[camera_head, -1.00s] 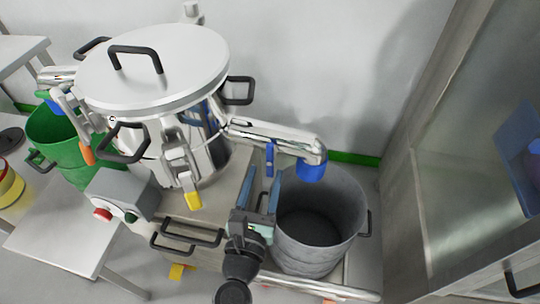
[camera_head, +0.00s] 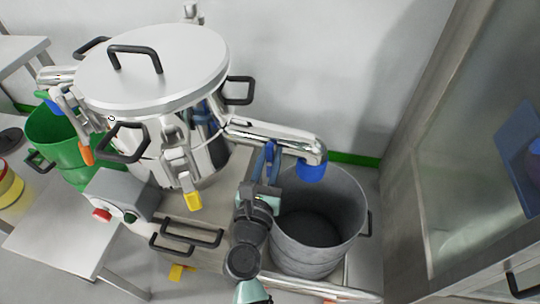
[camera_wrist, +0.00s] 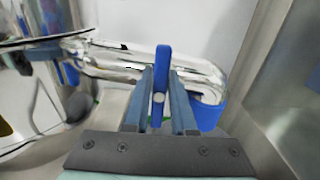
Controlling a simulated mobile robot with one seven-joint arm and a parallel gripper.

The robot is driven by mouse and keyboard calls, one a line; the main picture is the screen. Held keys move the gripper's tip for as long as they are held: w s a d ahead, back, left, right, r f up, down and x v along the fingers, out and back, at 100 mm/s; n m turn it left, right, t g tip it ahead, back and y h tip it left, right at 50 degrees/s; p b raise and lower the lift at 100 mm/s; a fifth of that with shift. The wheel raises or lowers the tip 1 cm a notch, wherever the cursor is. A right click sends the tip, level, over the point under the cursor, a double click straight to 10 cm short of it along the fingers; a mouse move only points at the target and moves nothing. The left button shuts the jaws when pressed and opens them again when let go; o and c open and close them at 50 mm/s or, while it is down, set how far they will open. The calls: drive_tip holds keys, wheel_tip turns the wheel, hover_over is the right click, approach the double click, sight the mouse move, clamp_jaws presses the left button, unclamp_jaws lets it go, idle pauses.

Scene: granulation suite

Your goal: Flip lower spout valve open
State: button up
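The lower spout is a shiny metal pipe (camera_head: 278,133) running right from the steel vessel, with a blue end (camera_head: 311,171) over a grey bucket. Its valve handle is a slim blue lever (camera_head: 269,152) on the pipe's near side. My gripper (camera_head: 265,168) is at the lever. In the wrist view the lever (camera_wrist: 162,60) stands upright between my two blue-grey fingers (camera_wrist: 160,90) and sticks up past their tips. The fingers lie close on both sides of it. I cannot tell whether they press on it.
The grey bucket (camera_head: 290,235) stands right of my arm. The lidded vessel (camera_head: 150,75) has black handles and a yellow-tipped clamp (camera_head: 193,200). A cabinet (camera_head: 450,150) stands at right.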

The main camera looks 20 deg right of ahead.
clamp_jaws()
drive_tip(key=shift+n+p, duration=0.4)
drive_tip(key=n+p, duration=0.2)
drive_tip(key=shift+w+a+r+n, duration=0.1)
drive_tip(key=shift+a+r+n, duration=0.05)
drive_tip(key=shift+n, duration=0.25)
drive_tip(key=n+p, duration=0.3)
drive_tip(key=n, duration=0.1)
drive_tip(key=shift+w+a+n, duration=0.1)
drive_tip(key=shift+a+n, duration=0.05)
drive_tip(key=shift+n, duration=0.15)
drive_tip(key=shift+w+a+f+n+p, duration=0.1)
drive_tip(key=shift+f+n+p, duration=0.15)
drive_tip(key=shift+n+p, duration=1)
drive_tip(key=shift+s+f+n+p, duration=0.1)
drive_tip(key=shift+f+n+p, duration=0.15)
drive_tip(key=shift+n, duration=1.75)
drive_tip(key=shift+w+a+f+n+p, duration=0.1)
drive_tip(key=shift+f+n+p, duration=0.1)
drive_tip(key=shift+n+p, duration=1.05)
drive_tip(key=shift+n+b, duration=0.35)
drive_tip(key=shift+n, duration=0.15)
